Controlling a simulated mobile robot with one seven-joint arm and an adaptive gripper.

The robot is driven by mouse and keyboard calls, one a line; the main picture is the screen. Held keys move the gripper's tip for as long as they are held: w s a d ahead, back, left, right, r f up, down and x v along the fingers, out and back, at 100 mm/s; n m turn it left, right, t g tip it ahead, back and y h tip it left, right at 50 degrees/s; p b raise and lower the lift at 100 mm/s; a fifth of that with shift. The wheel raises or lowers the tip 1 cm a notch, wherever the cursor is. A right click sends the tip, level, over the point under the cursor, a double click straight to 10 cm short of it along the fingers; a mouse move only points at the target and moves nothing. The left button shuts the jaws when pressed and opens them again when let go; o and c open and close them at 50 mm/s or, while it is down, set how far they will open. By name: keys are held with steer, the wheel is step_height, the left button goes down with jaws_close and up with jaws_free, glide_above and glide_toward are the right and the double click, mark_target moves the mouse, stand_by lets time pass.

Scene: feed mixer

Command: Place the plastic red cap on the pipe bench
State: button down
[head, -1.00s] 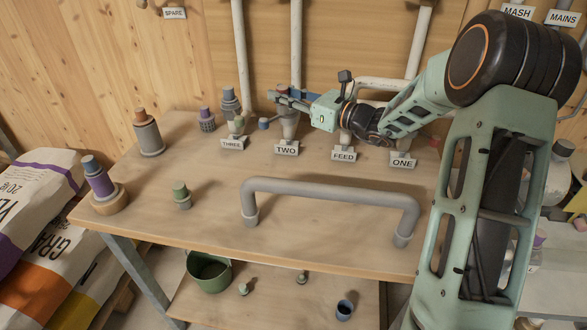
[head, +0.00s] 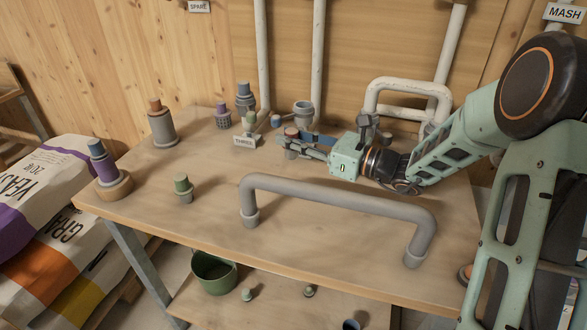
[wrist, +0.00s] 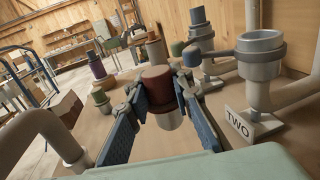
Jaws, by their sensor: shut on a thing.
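The plastic red cap (head: 291,132) is a dull red top on a grey cylindrical body. It is between my gripper's (head: 296,146) fingers, in front of the open-topped grey fitting (head: 304,110). In the wrist view the red cap (wrist: 157,84) stands about upright, with the blue pads of my gripper (wrist: 160,100) closed on its sides. The fitting labelled TWO (wrist: 260,58) is to its right, apart from it. The pipe bench (head: 220,180) is the wooden top beneath. I cannot tell whether the cap's lower end touches the bench.
A bent grey pipe (head: 335,200) arches along the bench's front. A green-topped cap (head: 183,188) stands left of it. A blue-and-purple piece (head: 104,165) and an orange-topped cylinder (head: 160,122) stand farther left. The THREE label (head: 245,141) is just left of my gripper.

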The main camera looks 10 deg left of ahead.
steer(key=shift+f+b, duration=0.55)
steer(key=shift+f, duration=3.05)
steer(key=shift+f, duration=0.2)
steer(key=c, duration=1.7)
jaws_free()
steer(key=shift+r, duration=0.15)
steer(key=shift+d, duration=0.25)
steer(key=p+v, duration=0.1)
steer(key=v, duration=1)
steer(key=shift+s+d+r, duration=0.1)
steer(key=shift+s+d, duration=0.05)
steer(key=shift+d, duration=0.1)
